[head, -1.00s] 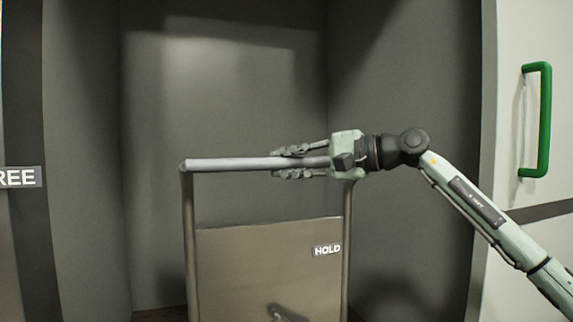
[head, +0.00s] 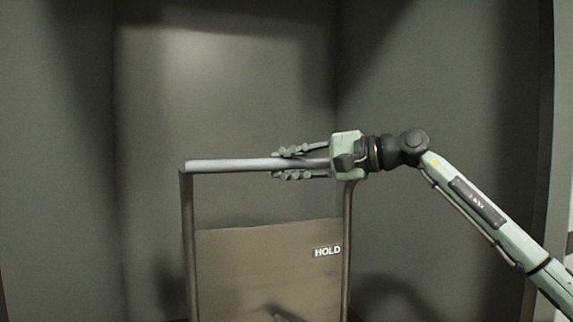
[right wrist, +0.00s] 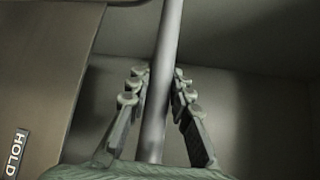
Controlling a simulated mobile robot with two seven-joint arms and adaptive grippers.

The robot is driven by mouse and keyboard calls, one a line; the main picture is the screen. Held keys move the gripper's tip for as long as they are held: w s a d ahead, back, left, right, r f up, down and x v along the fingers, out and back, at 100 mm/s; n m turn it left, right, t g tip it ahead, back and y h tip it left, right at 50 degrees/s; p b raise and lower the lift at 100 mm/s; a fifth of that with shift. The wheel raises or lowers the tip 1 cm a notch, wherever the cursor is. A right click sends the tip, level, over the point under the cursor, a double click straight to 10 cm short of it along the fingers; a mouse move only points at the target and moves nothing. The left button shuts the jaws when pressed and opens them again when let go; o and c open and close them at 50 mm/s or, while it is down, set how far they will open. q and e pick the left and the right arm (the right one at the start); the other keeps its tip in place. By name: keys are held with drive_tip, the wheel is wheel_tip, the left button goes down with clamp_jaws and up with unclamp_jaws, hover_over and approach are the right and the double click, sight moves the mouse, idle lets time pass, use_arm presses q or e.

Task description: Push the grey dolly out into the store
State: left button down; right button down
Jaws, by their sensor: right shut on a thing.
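The grey dolly's push bar (head: 230,165) runs level across the middle of the head view, on two upright posts. Below it is the dolly's flat panel (head: 265,275) with a HOLD label (head: 327,251). My right gripper (head: 290,163) is shut on the bar near its right end, with fingers on both sides of it. In the right wrist view the bar (right wrist: 160,95) passes between the fingers of the gripper (right wrist: 157,85), and the HOLD label (right wrist: 16,153) shows at the left. The dolly's base and wheels are out of view. My left gripper is not in view.
Plain grey walls stand close ahead (head: 225,90), on the left (head: 55,150) and on the right (head: 450,90), like a recess. A dark vertical edge (head: 541,130) ends the right wall. The floor hardly shows.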

drive_tip(key=shift+w+r, duration=0.15)
drive_tip(key=c, duration=1.7)
unclamp_jaws()
drive_tip(key=o, duration=0.4)
drive_tip(key=shift+w+a, duration=0.1)
drive_tip(key=shift+c, duration=0.2)
drive_tip(key=v, duration=1.2)
